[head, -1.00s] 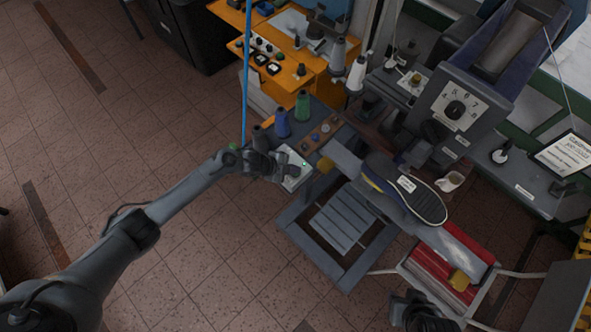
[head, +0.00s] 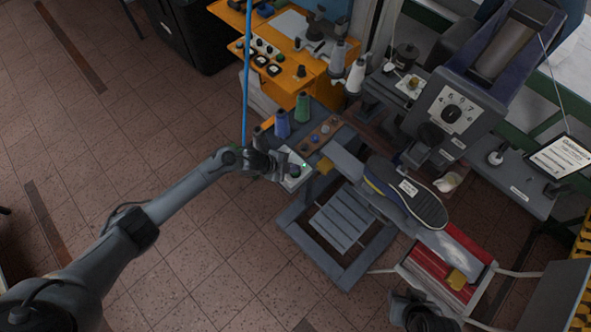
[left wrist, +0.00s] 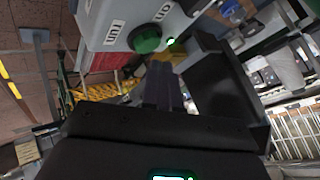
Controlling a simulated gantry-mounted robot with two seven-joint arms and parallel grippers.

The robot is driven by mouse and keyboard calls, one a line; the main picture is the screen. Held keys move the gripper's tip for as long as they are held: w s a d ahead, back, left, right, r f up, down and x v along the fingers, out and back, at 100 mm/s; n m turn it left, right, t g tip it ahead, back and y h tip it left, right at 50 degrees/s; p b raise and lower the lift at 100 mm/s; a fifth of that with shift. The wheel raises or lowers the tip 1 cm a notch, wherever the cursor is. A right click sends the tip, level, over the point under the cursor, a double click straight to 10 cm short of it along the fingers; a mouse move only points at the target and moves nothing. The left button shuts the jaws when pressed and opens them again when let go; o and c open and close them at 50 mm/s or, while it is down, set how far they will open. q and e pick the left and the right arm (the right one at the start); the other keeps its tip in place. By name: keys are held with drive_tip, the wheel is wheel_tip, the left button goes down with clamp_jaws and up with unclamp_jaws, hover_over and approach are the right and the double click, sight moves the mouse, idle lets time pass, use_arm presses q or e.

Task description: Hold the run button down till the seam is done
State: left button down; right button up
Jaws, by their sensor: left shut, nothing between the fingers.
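A pale control box (head: 296,181) stands at the left end of the machine bench. In the left wrist view it carries a round green button (left wrist: 147,39), a small lit green lamp (left wrist: 171,41) and a label reading RUN (left wrist: 115,31). My left gripper (head: 280,168) is at the box's left side, shut and empty. In the left wrist view its dark fingertips (left wrist: 161,78) are close to the green button; I cannot tell whether they touch it. A dark shoe (head: 410,192) rests on the machine's arm. My right gripper (head: 422,312) is low in the view, its fingers unclear.
Blue (head: 282,124) and green (head: 303,107) thread spools stand behind the control box. A grey dial panel (head: 466,105) rises at the back right, with a white cup (head: 448,181) below it. Open tiled floor lies left.

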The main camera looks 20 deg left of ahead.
use_arm(q)
drive_tip(key=shift+r, duration=0.15)
wheel_tip(320, 180, up, 5)
drive_tip(key=p, duration=0.4)
idle(0.9)
drive_tip(key=shift+f, duration=0.2)
idle(0.4)
